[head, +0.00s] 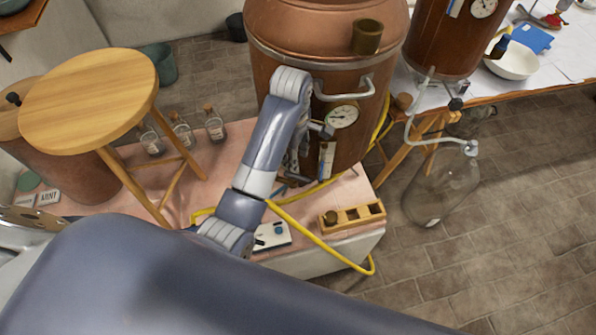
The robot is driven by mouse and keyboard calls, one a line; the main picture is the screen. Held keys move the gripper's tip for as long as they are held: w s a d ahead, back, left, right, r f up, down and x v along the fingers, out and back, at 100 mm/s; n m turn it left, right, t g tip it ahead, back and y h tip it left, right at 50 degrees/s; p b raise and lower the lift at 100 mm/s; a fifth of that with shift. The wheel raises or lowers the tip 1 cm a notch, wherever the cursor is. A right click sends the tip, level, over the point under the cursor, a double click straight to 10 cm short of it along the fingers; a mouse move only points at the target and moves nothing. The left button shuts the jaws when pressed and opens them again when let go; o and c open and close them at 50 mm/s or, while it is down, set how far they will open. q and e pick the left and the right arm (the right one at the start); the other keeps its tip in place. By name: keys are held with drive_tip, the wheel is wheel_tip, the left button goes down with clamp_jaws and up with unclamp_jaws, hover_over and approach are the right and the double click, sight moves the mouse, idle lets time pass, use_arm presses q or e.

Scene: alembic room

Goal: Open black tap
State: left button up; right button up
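A copper still (270,60) stands on a pink plinth in the head view, with a bar handle (345,93) and a round gauge (342,117). My arm, which seems to be the left one, reaches up from the bottom and bends down at the still's front. Its gripper (299,152) is close to the still, left of the gauge, mostly hidden by the wrist. I cannot tell its opening or whether it touches anything. A small dark fitting (327,131) shows beside it; I cannot tell if it is a tap. A black knob (456,104) sits on the right vessel's pipe. My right gripper is not in view.
A wooden stool (90,98) stands left, with several corked bottles (183,131) behind. A yellow hose (330,250) loops around the plinth near a wooden rack (352,217). A glass flask (442,185) stands right, under a pipe. Floor at lower right is clear.

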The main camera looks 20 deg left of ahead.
sight(297, 176)
use_arm(q)
drive_tip(key=shift+n, duration=0.5)
drive_tip(key=f, duration=0.6)
drive_tip(key=w+f, duration=0.1)
drive_tip(key=f, duration=0.2)
drive_tip(key=shift+w+d+p, duration=0.1)
drive_tip(key=shift+d+p, duration=0.1)
drive_tip(key=shift+p, duration=0.15)
drive_tip(key=shift+f, duration=0.95)
clamp_jaws()
